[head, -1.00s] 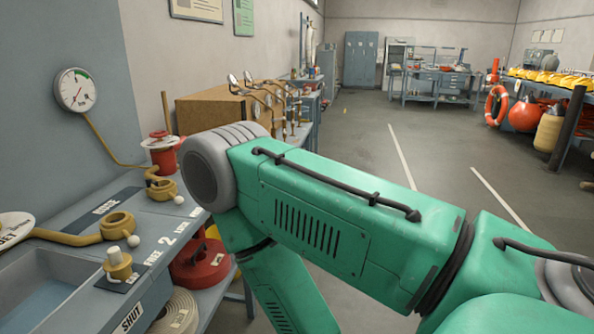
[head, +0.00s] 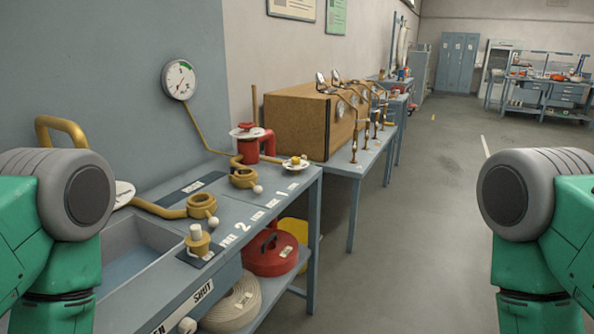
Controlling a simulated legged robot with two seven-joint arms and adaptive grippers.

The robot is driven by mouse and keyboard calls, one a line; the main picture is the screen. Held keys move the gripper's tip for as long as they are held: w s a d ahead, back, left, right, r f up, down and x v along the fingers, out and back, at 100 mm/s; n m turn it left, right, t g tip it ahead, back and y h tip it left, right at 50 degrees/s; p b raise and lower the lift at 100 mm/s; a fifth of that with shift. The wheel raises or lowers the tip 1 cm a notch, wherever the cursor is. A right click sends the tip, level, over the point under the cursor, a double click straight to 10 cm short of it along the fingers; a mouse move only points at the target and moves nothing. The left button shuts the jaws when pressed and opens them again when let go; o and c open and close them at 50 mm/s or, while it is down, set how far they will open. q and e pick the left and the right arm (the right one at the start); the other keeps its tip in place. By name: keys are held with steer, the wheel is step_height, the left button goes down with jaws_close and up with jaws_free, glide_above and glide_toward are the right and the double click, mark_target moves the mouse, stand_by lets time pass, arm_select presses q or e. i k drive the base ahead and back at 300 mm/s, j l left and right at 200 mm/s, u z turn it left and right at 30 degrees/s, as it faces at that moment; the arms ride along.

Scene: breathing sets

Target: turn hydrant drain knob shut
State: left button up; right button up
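A red hydrant-like fitting (head: 266,146) with a white disc on top stands at the back of the blue-grey bench. A brass fitting with a pale post (head: 198,240) stands on a dark plate near the basin. A pale round knob (head: 187,326) is at the bench's front edge, partly cut off, below a label reading SHUT (head: 203,291). I cannot tell for certain which is the drain knob, or its setting. Only links of my two arms show, at the left and right edges. Neither gripper is in view.
The bench holds a basin (head: 140,262), brass rings (head: 202,206) and a small white disc (head: 295,163). A wall gauge (head: 179,80) hangs above. A coiled hose (head: 236,302) and red reel (head: 270,252) lie on the lower shelf. The floor to the right is clear.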

mark_target(295, 161)
steer(key=i+l, duration=0.45)
steer(key=i+l+z, duration=0.15)
steer(key=i+l, duration=0.25)
steer(key=i, duration=0.25)
